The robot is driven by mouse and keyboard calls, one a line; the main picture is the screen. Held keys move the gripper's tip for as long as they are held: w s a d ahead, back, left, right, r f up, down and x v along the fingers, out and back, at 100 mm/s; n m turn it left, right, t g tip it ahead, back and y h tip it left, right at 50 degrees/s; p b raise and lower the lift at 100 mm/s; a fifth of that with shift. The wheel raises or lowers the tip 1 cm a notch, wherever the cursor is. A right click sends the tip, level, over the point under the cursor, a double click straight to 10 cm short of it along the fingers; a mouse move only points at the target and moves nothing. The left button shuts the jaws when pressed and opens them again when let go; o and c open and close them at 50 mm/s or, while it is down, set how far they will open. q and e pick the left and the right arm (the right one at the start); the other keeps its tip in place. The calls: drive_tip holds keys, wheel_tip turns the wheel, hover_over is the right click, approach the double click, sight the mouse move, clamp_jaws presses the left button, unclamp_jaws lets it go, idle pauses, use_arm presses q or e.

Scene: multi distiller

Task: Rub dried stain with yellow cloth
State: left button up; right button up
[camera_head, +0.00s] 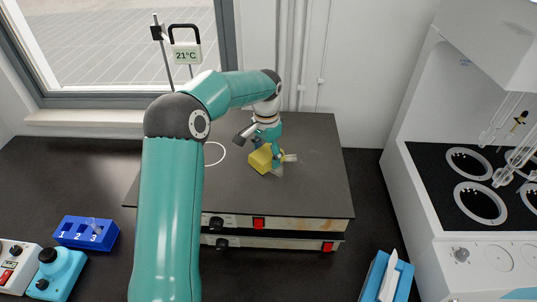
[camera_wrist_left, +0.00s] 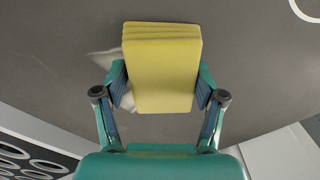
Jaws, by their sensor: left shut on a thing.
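The yellow cloth (camera_head: 261,159), a folded block, is held between the fingers of my left gripper (camera_head: 267,150) over the dark hotplate top (camera_head: 320,180). In the left wrist view the cloth (camera_wrist_left: 163,70) sits between both fingers of my left gripper (camera_wrist_left: 160,100), which is shut on it. A pale whitish stain (camera_head: 290,158) shows on the dark surface beside the cloth; in the left wrist view the stain (camera_wrist_left: 103,62) shows at the cloth's left and partly under it. I cannot tell whether the cloth touches the surface. My right gripper is not in view.
A blue rack (camera_head: 86,233) numbered 1 to 3 stands at left, near a teal device (camera_head: 57,273). A blue tissue box (camera_head: 388,276) is at front right. A white distiller (camera_head: 480,245) with round openings and glassware stands right.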

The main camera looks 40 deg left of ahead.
sight(282, 152)
use_arm(q)
drive_tip(key=shift+w+a, duration=0.15)
drive_tip(key=shift+w, duration=0.15)
drive_tip(key=shift+w+d+r, duration=0.1)
drive_tip(key=shift+w+d, duration=1.25)
drive_tip(key=shift+d, duration=0.2)
drive_tip(key=shift+w+d, duration=1.25)
drive_tip(key=shift+d, duration=0.3)
drive_tip(key=shift+w+d, duration=1.25)
drive_tip(key=shift+d, duration=0.25)
drive_tip(key=shift+s+a, duration=0.1)
